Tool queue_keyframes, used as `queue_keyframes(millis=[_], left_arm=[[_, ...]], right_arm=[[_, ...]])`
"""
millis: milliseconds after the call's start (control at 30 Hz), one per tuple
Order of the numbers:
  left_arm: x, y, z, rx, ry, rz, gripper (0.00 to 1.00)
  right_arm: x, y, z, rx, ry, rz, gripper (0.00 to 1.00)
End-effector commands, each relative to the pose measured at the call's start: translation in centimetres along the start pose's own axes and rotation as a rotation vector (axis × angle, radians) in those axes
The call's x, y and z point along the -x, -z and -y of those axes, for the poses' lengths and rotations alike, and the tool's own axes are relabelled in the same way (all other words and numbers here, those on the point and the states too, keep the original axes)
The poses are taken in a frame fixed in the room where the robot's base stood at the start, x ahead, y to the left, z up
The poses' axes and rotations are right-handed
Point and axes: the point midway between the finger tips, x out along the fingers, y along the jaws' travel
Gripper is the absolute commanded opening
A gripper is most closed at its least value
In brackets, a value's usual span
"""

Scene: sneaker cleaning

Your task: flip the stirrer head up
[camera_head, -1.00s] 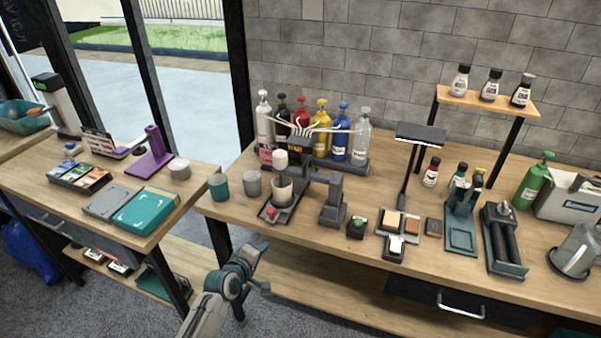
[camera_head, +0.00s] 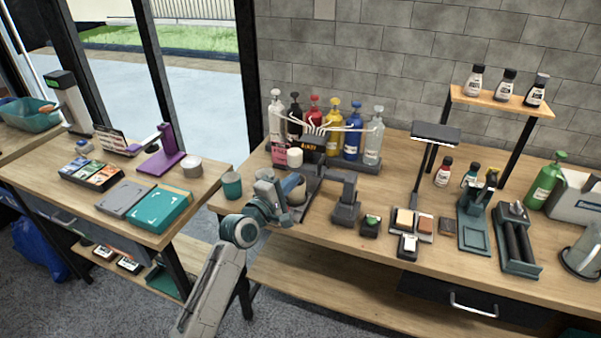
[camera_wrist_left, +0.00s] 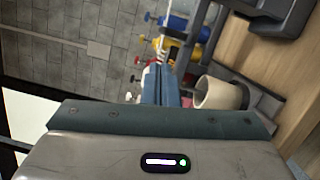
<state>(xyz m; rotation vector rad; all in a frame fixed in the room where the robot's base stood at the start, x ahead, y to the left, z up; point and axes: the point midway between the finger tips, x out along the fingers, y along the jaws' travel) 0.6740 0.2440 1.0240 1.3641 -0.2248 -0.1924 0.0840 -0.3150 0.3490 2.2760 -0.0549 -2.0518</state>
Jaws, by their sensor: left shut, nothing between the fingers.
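The stirrer (camera_head: 310,184) stands at the left part of the main workbench, a dark unit on a low base. The exact pose of the stirrer head is hard to make out. My right gripper is not in view.
A teal cup (camera_head: 232,185) is to the left. A gap separates the bench from the left table (camera_head: 90,205).

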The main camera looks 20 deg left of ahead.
Motion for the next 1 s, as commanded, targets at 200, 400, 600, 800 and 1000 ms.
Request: queue_keyframes(millis=[200, 400, 600, 800, 1000], left_arm=[[-4.0, -0.1, -0.2, 0.003, -0.001, 0.000, 0.00], [-7.2, -0.1, -0.1, 0.002, 0.000, 0.000, 0.00], [-8.8, 0.0, -0.1, 0.001, 0.000, 0.000, 0.00], [-9.0, 0.0, 0.0, -0.001, 0.000, -0.001, 0.00], [-9.0, -0.1, 0.0, -0.001, 0.000, 0.000, 0.00]], right_arm=[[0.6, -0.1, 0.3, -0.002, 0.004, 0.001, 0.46], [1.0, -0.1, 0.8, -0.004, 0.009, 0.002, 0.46], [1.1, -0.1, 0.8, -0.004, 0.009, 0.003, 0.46], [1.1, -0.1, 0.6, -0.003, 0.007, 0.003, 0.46], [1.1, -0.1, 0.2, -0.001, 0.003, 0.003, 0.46]])
